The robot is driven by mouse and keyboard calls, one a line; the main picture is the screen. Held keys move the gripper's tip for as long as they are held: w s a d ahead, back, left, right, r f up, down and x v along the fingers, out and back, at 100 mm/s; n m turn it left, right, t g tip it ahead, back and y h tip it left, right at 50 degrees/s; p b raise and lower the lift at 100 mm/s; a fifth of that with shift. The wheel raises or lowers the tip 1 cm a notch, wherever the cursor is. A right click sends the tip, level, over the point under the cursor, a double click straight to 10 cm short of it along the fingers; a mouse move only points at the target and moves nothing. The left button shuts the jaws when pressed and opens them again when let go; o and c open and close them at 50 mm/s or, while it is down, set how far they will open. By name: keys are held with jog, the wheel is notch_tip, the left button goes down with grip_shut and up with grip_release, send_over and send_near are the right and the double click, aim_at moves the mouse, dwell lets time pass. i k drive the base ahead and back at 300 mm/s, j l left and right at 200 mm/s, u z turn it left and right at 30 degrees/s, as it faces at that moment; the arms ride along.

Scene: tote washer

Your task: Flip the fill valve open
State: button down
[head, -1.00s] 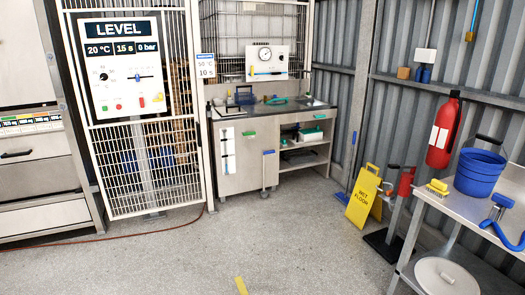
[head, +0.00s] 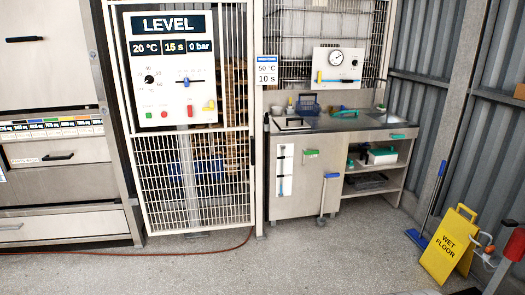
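The frames do not label any part as the fill valve. A white LEVEL panel (head: 172,95) hangs on the mesh cage at left, reading 20 °C, 15 s and 0 bar. A small yellow handle (head: 210,105) sits at its lower right, beside a red switch (head: 189,110). A second white panel (head: 352,68) above the counter carries a round gauge (head: 336,58) and a blue bar. A yellow upright piece (head: 319,76) is at the bar's left end. Both yellow parts are too small to tell their exact position. My gripper is not in view.
A steel counter (head: 345,122) with shelves stands against the back mesh. A yellow wet floor sign (head: 449,245) stands at right, near a blue-headed broom (head: 417,238). A red hose (head: 200,252) runs along the floor at left. The middle floor is clear.

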aim_at(306, 153)
jog(key=i, duration=1.5)
jog(key=i+z, duration=0.1)
jog(key=i, duration=0.4)
jog(key=i+j+z, duration=0.15)
jog(key=i, duration=0.3)
jog(key=i+j+z, duration=0.1)
jog(key=i, duration=0.4)
jog(key=i+j+z, duration=0.6)
jog(key=i, duration=0.25)
jog(key=l, duration=0.1)
